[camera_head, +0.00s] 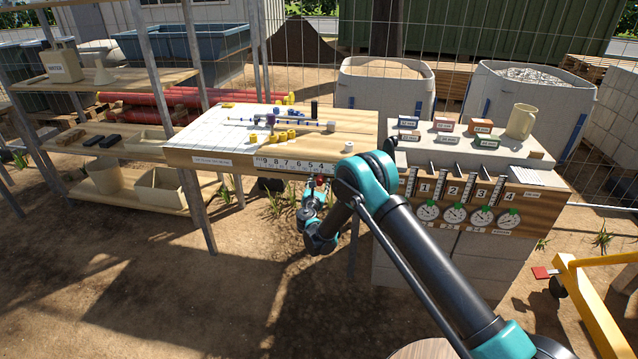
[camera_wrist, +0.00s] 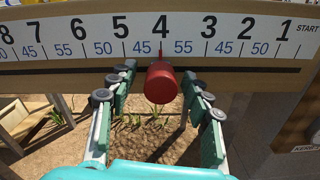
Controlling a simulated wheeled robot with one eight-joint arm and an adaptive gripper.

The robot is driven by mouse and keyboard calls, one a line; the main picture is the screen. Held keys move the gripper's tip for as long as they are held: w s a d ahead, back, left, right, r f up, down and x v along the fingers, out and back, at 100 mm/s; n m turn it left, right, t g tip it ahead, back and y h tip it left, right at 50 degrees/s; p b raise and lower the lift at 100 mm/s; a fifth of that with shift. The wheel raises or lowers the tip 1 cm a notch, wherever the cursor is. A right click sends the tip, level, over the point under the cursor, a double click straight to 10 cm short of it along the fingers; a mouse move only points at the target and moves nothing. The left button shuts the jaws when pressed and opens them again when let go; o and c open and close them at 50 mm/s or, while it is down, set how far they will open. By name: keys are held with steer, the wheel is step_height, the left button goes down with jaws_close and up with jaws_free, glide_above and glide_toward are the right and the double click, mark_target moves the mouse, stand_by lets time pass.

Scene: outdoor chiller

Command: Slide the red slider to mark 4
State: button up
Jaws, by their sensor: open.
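The red slider (camera_wrist: 161,84) is a red cylindrical knob at the lower edge of the numbered scale (camera_wrist: 205,28). Its upper end lies directly below the 4, between the 45 and 55 sublabels. My gripper (camera_wrist: 160,80) is open, with one finger on each side of the knob and visible gaps to both. In the head view, the scale (camera_head: 295,165) is on the front edge of the wooden table. My gripper (camera_head: 318,192) is beneath it, and only a small red bit of the slider (camera_head: 320,181) shows there. My arm hides the low-number end of the scale.
The wooden table (camera_head: 355,132) carries small yellow parts (camera_head: 283,136) and a rod. To its right, a block counter holds a beige mug (camera_head: 521,121) and small boxes, with dials on its front. A shelf (camera_head: 75,140) stands left. Open dirt lies below.

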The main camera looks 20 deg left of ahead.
steer(key=v, duration=1.2)
